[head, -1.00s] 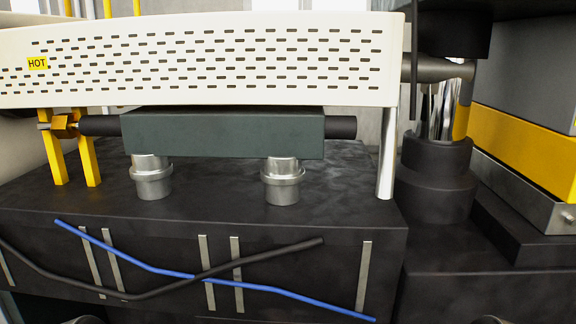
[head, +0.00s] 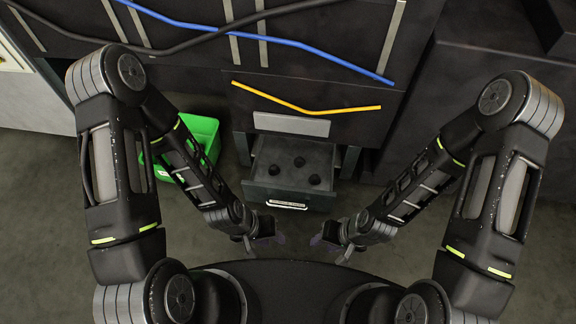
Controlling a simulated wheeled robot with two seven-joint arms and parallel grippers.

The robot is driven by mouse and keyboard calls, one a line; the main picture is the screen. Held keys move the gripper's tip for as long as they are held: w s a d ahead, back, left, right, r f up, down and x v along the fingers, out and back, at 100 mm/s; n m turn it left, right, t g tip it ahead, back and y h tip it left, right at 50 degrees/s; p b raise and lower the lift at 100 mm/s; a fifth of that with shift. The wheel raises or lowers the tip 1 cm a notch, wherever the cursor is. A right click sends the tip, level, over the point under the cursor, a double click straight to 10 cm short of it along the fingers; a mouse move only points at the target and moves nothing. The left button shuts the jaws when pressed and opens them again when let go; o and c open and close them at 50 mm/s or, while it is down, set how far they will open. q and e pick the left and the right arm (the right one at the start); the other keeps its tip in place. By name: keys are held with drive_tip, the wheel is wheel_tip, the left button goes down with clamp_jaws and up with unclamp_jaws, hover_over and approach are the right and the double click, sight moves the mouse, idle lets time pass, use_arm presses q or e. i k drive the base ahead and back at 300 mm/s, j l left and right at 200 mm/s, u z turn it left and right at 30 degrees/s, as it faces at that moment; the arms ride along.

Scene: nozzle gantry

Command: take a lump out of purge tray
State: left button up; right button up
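My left gripper (head: 268,241) is in front of the tray, to the lower left. Its fingers look spread and empty. My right gripper (head: 329,246) is in front of the tray, to the lower right, also looking spread and empty. Neither touches the tray.
A bright green bin (head: 203,128) stands on the floor left of the tray, partly hidden by my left arm. The dark machine front (head: 330,85) rises behind the tray, with blue, black and yellow cables.

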sight(299, 161)
drive_tip(key=i+l+z, duration=0.7)
drive_tip(key=i, duration=0.2)
drive_tip(key=k+j, duration=0.05)
drive_tip(key=j, duration=0.05)
